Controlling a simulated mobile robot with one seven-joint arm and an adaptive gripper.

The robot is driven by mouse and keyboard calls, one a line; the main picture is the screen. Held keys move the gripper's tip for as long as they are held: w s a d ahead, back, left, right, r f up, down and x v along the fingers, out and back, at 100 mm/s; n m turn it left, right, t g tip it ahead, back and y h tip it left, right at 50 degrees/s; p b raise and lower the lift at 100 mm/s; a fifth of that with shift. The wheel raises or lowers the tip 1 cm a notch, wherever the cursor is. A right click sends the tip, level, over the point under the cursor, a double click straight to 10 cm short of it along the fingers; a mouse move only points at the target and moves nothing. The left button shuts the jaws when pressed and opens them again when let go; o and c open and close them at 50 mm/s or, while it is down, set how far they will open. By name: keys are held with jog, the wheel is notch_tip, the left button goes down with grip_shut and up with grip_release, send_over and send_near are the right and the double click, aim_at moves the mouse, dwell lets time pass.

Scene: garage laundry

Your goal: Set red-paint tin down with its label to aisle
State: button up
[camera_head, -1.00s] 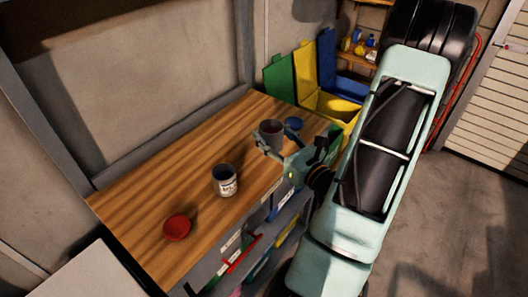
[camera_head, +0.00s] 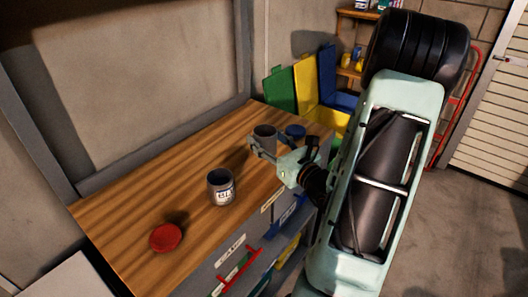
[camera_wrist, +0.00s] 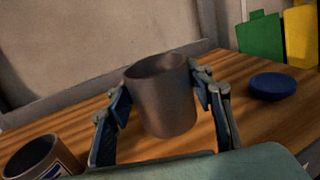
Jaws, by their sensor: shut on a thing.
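A grey metal tin (camera_head: 265,136) is between the fingers of my gripper (camera_head: 269,150) near the far end of the wooden bench. In the wrist view the tin (camera_wrist: 162,100) shows a bare grey side, a slight tilt and an open top. No label shows on it, and its contents are too dark to tell now. My gripper (camera_wrist: 165,108) is shut on it, one finger on each side. Whether its base touches the bench I cannot tell.
A second tin (camera_head: 221,188) with a white-and-blue label stands nearer on the bench (camera_head: 130,220). A red lid (camera_head: 165,238) lies in front of it. A blue lid (camera_head: 296,131) lies right of the held tin. Green, yellow and blue bins (camera_head: 305,82) stand behind.

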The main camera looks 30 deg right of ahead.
jog(key=shift+w+d+f, duration=0.2)
jog(key=shift+w+f, duration=0.45)
jog(key=shift+f, duration=0.15)
jog(key=shift+w+d+f+b, duration=0.1)
jog(key=shift+f+b, duration=0.3)
jog(key=shift+f, duration=1.2)
jog(key=shift+f, duration=0.15)
jog(key=o, duration=1.3)
jog(key=shift+c, duration=0.2)
